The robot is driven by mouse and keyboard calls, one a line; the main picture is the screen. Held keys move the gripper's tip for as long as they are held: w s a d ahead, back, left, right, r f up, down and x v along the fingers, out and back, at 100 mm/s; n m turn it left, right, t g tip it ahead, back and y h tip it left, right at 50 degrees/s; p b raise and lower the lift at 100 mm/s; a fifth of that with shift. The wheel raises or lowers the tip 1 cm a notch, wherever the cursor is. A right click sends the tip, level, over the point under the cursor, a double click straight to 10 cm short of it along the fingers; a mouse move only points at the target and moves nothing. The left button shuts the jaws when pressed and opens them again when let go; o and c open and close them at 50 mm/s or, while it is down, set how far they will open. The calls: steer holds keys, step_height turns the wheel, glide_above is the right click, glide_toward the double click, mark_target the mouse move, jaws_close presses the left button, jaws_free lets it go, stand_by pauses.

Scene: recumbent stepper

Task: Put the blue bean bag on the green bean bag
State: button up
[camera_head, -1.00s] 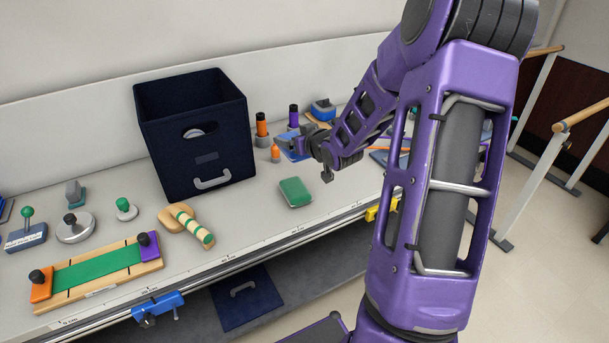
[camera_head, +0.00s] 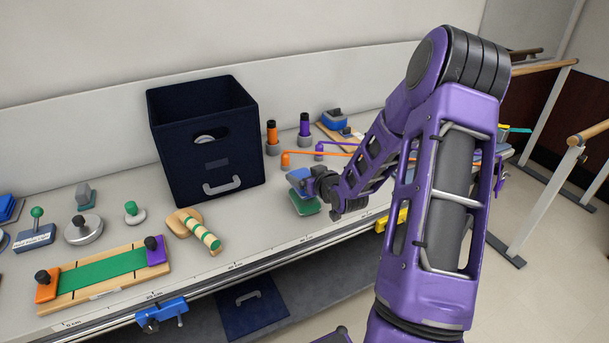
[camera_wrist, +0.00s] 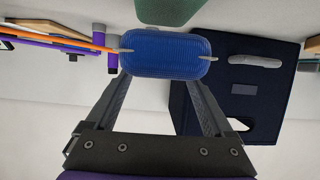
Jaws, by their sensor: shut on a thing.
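The blue bean bag (camera_wrist: 165,53) is a rounded rectangle with a ribbed surface. In the wrist view my gripper (camera_wrist: 168,57) is shut on it, one fingertip at each short end. In the head view the blue bag (camera_head: 299,176) is held at the end of my arm by my gripper (camera_head: 308,182). The green bean bag (camera_head: 305,204) lies on the counter just below it in the picture, partly covered by the blue bag and my gripper. Its edge also shows at the top of the wrist view (camera_wrist: 168,10). I cannot tell whether the two bags touch.
A tall dark blue bin (camera_head: 212,165) stands left of my gripper. Orange (camera_head: 271,133) and purple (camera_head: 304,125) handled posts stand behind. A wooden striped roller (camera_head: 197,231) lies to the left. The counter's front edge is close by.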

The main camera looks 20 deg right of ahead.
steer(key=shift+f+b, duration=0.4)
steer(key=shift+f, duration=0.05)
steer(key=shift+f, duration=0.15)
steer(key=o, duration=1.3)
steer(key=shift+r, duration=0.3)
steer(key=v, duration=0.4)
steer(key=p+v, duration=0.1)
steer(key=v, duration=0.3)
steer(key=p+v, duration=0.1)
steer(key=v, duration=0.3)
steer(key=shift+r, duration=0.4)
steer(key=shift+d, duration=0.1)
